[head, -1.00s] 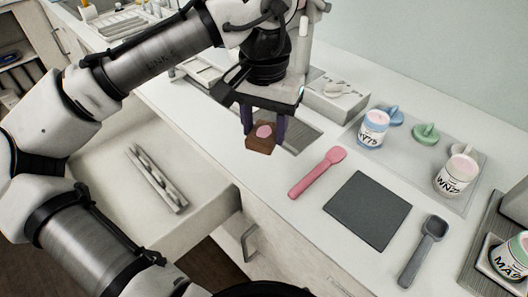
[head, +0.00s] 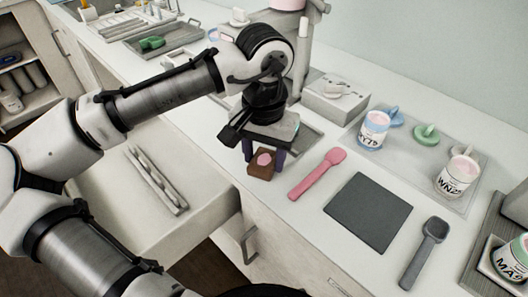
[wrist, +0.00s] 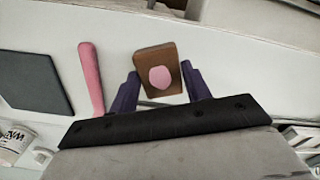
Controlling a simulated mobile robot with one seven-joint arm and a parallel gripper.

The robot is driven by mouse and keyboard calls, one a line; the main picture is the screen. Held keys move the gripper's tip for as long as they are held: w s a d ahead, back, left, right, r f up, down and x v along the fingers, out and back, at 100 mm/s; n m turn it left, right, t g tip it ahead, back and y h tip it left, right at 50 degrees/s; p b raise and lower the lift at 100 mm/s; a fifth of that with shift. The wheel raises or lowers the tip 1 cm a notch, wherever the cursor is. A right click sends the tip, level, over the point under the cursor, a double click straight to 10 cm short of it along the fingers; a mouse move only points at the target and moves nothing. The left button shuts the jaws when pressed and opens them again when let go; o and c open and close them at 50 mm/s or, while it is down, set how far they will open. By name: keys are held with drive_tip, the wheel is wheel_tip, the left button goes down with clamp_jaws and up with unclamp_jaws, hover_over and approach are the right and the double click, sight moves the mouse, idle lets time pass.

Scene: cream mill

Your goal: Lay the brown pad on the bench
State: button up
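The brown pad (head: 256,172) is a small brown block with a pink patch on its upper face. It is between the fingers of my gripper (head: 263,158), low over the white bench (head: 300,203) near its front edge. I cannot tell whether its underside touches the bench.
A pink scoop (head: 317,173) lies just right of the pad. A dark grey mat (head: 368,211) and a dark scoop (head: 424,252) are further right. Labelled jars (head: 374,130) stand behind on a tray (head: 408,158). An open drawer (head: 205,205) juts out at the left.

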sight(264, 160)
drive_tip(key=o, duration=0.3)
drive_tip(key=shift+o, duration=0.2)
wheel_tip(264, 160, up, 12)
drive_tip(key=shift+r, duration=0.2)
idle(0.4)
